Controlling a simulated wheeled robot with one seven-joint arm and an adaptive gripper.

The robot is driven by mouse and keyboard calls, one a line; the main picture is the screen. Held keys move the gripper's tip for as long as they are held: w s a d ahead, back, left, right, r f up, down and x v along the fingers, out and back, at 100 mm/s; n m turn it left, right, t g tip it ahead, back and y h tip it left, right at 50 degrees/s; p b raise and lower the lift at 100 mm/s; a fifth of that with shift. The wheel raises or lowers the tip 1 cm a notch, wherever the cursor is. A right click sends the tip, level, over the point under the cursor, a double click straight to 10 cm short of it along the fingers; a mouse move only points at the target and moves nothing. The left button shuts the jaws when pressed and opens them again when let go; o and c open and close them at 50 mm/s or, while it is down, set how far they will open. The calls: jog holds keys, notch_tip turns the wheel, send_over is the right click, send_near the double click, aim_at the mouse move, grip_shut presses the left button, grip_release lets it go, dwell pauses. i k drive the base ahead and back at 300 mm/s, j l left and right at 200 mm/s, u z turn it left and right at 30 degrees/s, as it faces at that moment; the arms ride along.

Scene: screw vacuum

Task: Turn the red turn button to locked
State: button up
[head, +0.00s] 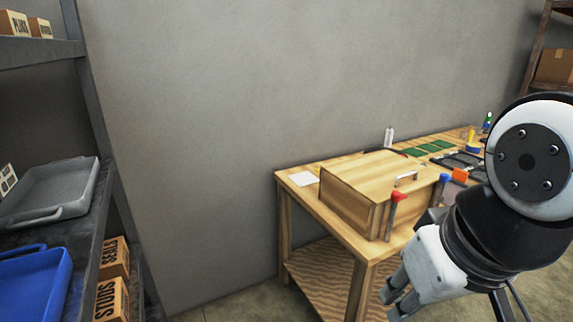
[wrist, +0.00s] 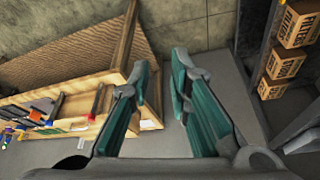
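The red turn button (head: 392,214) is an upright bar with a bright red top, at the front of a wooden box (head: 346,204) on the workbench. A similar bar with a blue top (head: 443,184) stands to its right. In the wrist view the red button (wrist: 97,100) is left of my fingers, beside the bench edge. My gripper (head: 395,294) is in front of the bench, below and apart from the button. In the wrist view my gripper (wrist: 163,82) is open, with nothing between its fingers. My arm hides the bench's right front part.
The wooden workbench (head: 300,187) stands against the wall, with green boards (head: 430,147) and an orange item (head: 459,175) on it. A shelf (head: 95,115) with a grey tray (head: 50,190) and blue tray (head: 35,285) is at left. Floor between shelf and bench is clear.

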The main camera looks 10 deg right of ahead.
aim_at(396, 196)
jog(key=i+l, duration=0.2)
jog(key=i, duration=0.3)
jog(key=i+l, duration=0.2)
jog(key=i, duration=0.3)
jog(key=z, duration=0.05)
